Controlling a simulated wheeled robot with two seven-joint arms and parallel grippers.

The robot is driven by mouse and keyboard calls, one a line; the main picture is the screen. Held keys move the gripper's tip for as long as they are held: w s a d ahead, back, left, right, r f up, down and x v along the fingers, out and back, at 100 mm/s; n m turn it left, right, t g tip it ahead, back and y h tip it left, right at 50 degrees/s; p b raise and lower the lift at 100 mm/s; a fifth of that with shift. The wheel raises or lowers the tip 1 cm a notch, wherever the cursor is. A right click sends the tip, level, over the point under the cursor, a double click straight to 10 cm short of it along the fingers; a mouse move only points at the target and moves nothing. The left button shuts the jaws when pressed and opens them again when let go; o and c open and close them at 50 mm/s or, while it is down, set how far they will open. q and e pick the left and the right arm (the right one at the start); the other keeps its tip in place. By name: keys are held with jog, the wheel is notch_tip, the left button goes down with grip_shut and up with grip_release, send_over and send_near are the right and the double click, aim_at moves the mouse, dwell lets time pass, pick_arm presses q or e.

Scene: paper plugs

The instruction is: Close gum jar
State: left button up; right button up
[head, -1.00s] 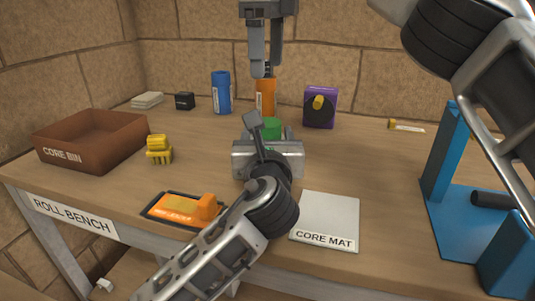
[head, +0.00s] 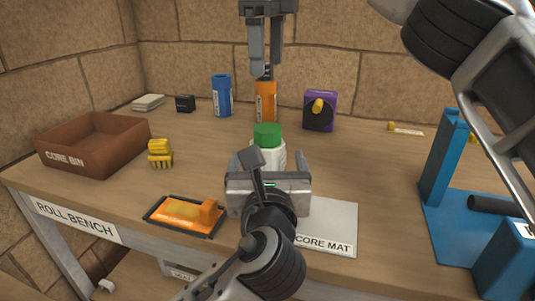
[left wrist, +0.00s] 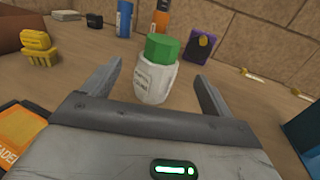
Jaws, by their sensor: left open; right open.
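The gum jar is white with a label (left wrist: 155,80). It stands upright on the bench in the middle, and it also shows in the head view (head: 268,151). A green cap (head: 267,134) sits on top of it; I cannot tell how tightly. My left gripper (head: 268,160) is open, low over the bench, facing the jar. In the left wrist view its fingers (left wrist: 159,70) spread to either side of the jar, with gaps visible on both sides. My right gripper (head: 266,72) is open, pointing down above the jar's cap, in line with the orange tube (head: 265,102) behind.
The core bin (head: 75,160) and a yellow clip-like piece (head: 159,153) are left. An orange tool (head: 187,215) and the core mat (head: 335,215) lie near the front edge. A blue tube (head: 221,96), purple box (head: 320,110) and blue stand (head: 470,220) are around.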

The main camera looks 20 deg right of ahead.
pick_arm(q)
jog(key=p+v, duration=0.1)
jog(key=v, duration=0.7)
jog(key=shift+s+a, duration=0.15)
jog(key=shift+s, duration=0.15)
